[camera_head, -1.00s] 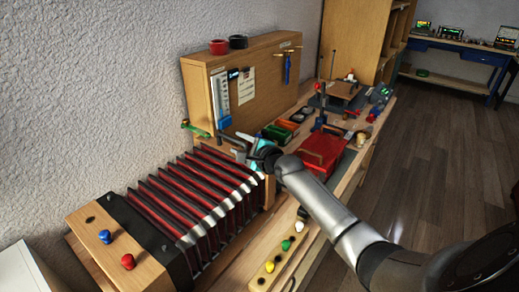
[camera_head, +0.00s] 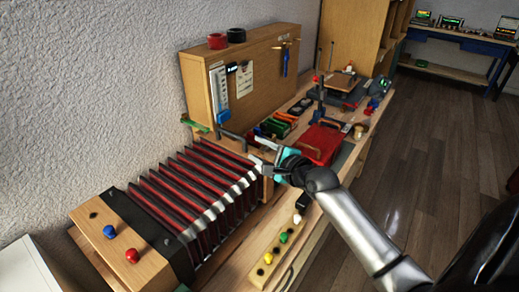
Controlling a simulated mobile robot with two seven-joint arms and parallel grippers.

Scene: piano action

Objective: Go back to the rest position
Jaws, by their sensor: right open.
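My right gripper (camera_head: 258,152) is in the head view, at the end of the arm that comes in from the lower right. Its two fingers point left and stand apart, with nothing seen between them. It is over the bench beside the far end of the red and black bellows (camera_head: 195,190); I cannot tell whether it touches anything. Teal parts show at its wrist. My left gripper is not in view.
A wooden tool panel (camera_head: 255,85) stands behind the bellows. A red tray (camera_head: 318,145) lies just beyond my right gripper. A strip with coloured knobs (camera_head: 283,237) runs along the bench's front. A wooden block with blue and red knobs (camera_head: 92,218) is at left. The floor (camera_head: 420,150) at right is clear.

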